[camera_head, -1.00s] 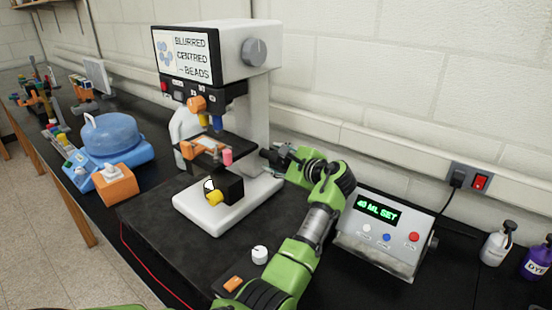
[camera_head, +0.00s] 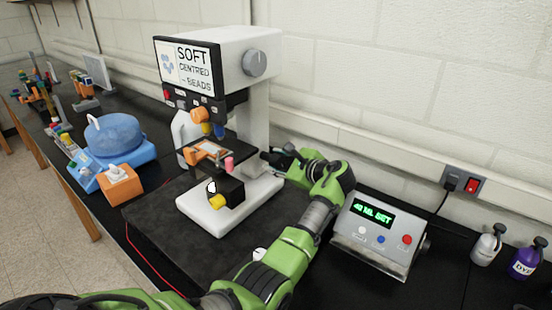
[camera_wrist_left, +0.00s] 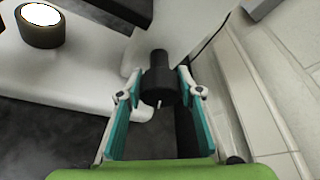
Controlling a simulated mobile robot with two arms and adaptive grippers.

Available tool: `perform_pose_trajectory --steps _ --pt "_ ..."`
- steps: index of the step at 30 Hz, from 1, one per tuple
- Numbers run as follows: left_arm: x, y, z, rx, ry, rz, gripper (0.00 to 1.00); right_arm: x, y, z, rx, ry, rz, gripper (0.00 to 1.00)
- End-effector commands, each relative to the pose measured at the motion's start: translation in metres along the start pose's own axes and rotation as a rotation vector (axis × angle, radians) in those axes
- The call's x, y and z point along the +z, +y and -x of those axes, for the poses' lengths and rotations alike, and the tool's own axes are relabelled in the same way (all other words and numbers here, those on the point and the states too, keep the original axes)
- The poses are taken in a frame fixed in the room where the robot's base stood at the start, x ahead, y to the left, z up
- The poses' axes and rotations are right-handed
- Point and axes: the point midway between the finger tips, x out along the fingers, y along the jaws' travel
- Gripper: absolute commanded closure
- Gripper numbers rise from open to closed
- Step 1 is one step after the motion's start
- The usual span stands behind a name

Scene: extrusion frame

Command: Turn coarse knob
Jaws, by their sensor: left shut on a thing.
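The white microscope (camera_head: 262,110) stands on a dark mat, and its screen (camera_head: 187,66) reads "SOFT CENTRED - BEADS". The black coarse knob (camera_wrist_left: 158,78) is on its right side, low down; in the head view my gripper largely hides it. My left gripper (camera_head: 277,158) is at that side. In the left wrist view, its teal-padded fingers (camera_wrist_left: 158,96) are on either side of the black knob and shut on it. A slide lies on the orange-edged stage (camera_head: 209,151). My right gripper is not in view.
A control box (camera_head: 372,235) reading "40 ML SET" stands close to the right of my left arm. Two bottles (camera_head: 488,245) stand at the far right. A blue-domed device (camera_head: 114,138) and an orange box (camera_head: 119,185) are at the left. The wall is close behind.

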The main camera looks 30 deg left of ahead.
Motion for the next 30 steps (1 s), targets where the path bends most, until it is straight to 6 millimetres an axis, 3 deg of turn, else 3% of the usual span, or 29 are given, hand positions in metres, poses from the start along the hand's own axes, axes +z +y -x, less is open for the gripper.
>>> perform_pose_trajectory --steps 3,4,6,19,30 --pt "0.000 0.001 0.000 0.000 0.000 -0.001 0.88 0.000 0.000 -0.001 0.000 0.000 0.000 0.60" --pt "0.000 0.001 0.000 0.000 0.000 0.000 0.61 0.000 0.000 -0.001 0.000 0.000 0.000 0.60" --pt "0.000 0.001 0.000 0.000 0.000 0.000 0.49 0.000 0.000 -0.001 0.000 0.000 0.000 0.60" --pt "-0.001 0.000 0.008 -0.002 0.000 0.001 0.49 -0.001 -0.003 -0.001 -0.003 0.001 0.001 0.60" --pt "-0.002 0.000 0.082 -0.003 0.003 0.000 0.49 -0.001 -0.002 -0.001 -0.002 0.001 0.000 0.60"
